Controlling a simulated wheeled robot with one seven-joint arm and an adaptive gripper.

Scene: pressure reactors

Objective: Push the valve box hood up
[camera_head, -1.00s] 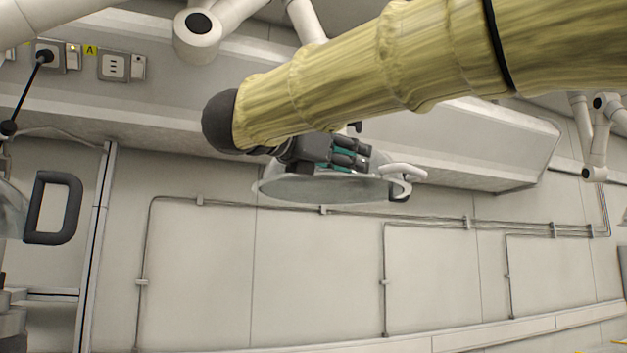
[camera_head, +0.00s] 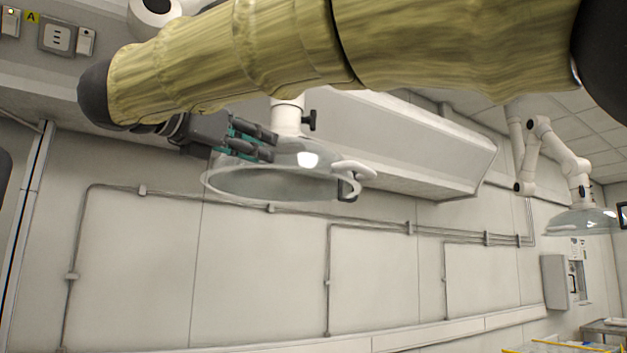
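The hood (camera_head: 312,182) is a clear dome with a pale rim, hanging from a white jointed arm piece (camera_head: 287,117), with a white handle (camera_head: 353,170) on its right. My gripper (camera_head: 270,143) is dark grey with teal parts and lies in front of the hood's upper left side. I cannot tell whether it touches the dome, and its fingertips are too small to show whether they are open. My arm in its yellow sleeve crosses the top of the view and hides part of the hood's support.
A second clear hood (camera_head: 585,222) hangs from a white jointed arm at the right. A grey wall box (camera_head: 558,282) and a table (camera_head: 608,328) are at the lower right. A duct (camera_head: 415,150) runs behind the hood. Pipes line the pale wall.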

